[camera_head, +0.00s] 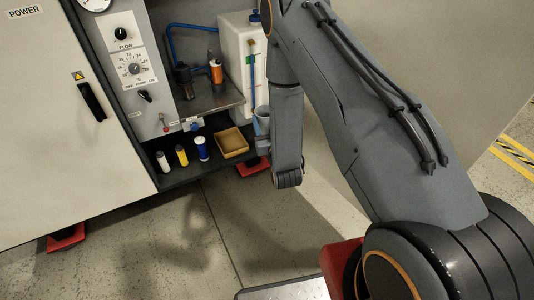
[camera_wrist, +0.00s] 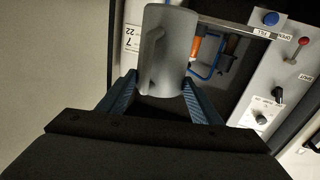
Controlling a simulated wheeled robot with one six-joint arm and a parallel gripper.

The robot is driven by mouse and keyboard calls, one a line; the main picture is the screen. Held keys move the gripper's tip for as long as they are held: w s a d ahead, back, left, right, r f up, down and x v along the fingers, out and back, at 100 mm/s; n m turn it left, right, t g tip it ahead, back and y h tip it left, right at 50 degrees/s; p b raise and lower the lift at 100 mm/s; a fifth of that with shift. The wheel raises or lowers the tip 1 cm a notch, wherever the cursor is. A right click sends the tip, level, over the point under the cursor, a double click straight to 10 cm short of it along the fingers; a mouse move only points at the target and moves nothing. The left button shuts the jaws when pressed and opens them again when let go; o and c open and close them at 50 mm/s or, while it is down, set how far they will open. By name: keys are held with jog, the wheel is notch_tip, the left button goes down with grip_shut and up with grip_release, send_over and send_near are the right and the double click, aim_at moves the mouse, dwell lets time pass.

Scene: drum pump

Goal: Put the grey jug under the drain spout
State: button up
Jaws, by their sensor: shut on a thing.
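The grey jug (camera_wrist: 168,52) fills the upper middle of the wrist view, between the two blue fingers of my gripper (camera_wrist: 160,92). My gripper is shut on it. In the head view the jug (camera_head: 262,114) shows only partly, beside my arm at the right end of the lower shelf. My gripper (camera_head: 262,144) is mostly hidden there by my arm. A blue fitting (camera_head: 194,126) sits at the shelf front above the bottles. I cannot clearly make out the drain spout's opening.
On the lower shelf stand a white bottle (camera_head: 162,161), a yellow bottle (camera_head: 182,155), a blue-and-white bottle (camera_head: 201,148) and a tan tray (camera_head: 233,142). A white tank (camera_head: 238,60) stands above. A control panel (camera_head: 130,62) with a red-knobbed lever (camera_head: 165,126) is left.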

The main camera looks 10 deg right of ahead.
jog(key=w+a+f+b, duration=0.4)
jog(key=w+f+b, duration=0.3)
jog(key=f+b, duration=0.2)
jog(key=w+a+f+b, duration=0.5)
jog(key=w+f+b, duration=0.25)
jog(key=f, duration=0.25)
jog(key=w+a+f+b, duration=0.4)
jog(key=w+f+b, duration=0.3)
jog(key=f+b, duration=0.25)
jog(key=w+d+b, duration=0.3)
jog(key=d, duration=0.7)
jog(key=w+d+b, duration=0.2)
jog(key=w+d, duration=0.1)
jog(key=d, duration=0.6)
notch_tip(320, 180, down, 7)
jog(key=b, duration=0.4)
jog(key=shift+r+y, duration=0.15)
jog(key=shift+y, duration=0.15)
jog(key=shift+d, duration=0.1)
jog(key=o, duration=1.2)
